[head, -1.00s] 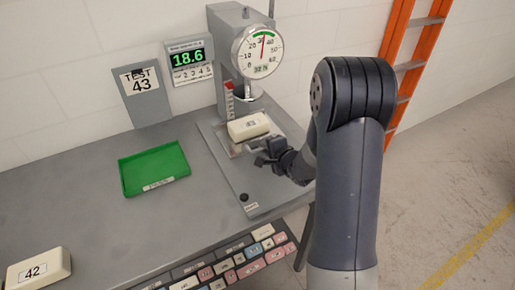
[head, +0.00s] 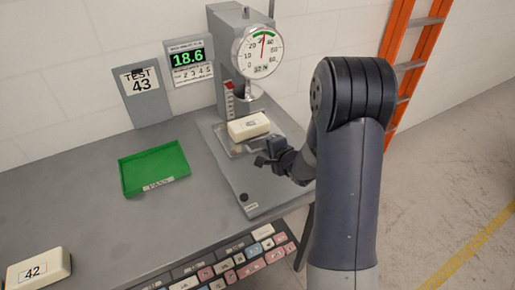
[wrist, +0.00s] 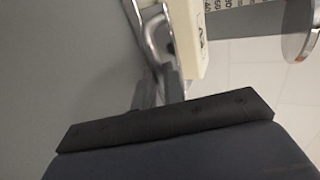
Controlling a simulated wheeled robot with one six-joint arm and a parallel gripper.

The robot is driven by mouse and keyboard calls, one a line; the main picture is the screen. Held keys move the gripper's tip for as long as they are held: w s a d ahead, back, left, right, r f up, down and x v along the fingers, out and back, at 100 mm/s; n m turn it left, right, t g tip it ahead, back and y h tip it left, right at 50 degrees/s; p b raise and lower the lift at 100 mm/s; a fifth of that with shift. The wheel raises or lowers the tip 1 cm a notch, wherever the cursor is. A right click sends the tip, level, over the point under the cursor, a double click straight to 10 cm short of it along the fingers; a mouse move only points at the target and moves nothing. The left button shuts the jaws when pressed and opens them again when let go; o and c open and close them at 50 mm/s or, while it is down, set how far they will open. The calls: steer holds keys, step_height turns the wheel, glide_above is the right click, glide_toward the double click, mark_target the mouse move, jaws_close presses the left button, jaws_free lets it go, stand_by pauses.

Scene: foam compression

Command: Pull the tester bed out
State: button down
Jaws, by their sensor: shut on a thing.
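The tester bed (head: 231,148) is a silver metal plate at the foot of the grey tester (head: 228,55). A cream foam block (head: 249,126) marked 43 lies on it, in front of the round presser. The block's end also shows in the wrist view (wrist: 192,45). My gripper (head: 259,160) is at the bed's front edge. In the wrist view my gripper (wrist: 160,92) is shut on the bed's bent silver handle (wrist: 152,42). The fingers hide part of the handle.
A green PASS tray (head: 155,186) lies to the left on the bench. Another foam block (head: 38,268) marked 42 is at front left. A keyboard (head: 235,267) lies along the front. An orange ladder (head: 400,65) stands at right.

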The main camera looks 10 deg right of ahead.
steer(key=shift+s+d+p, duration=0.15)
steer(key=shift+s+d, duration=0.85)
steer(key=shift+s, duration=1.95)
steer(key=shift+s+d+p, duration=0.1)
steer(key=shift+s+d, duration=0.85)
steer(key=shift+s, duration=1.95)
steer(key=shift+s+d+p, duration=0.15)
steer(key=shift+s+d, duration=0.85)
steer(key=shift+s, duration=1.95)
steer(key=c, duration=1.3)
jaws_free()
steer(key=shift+w, duration=0.1)
steer(key=p+v, duration=0.3)
steer(key=v, duration=0.2)
steer(key=shift+s+r, duration=0.25)
steer(key=shift+r, duration=0.1)
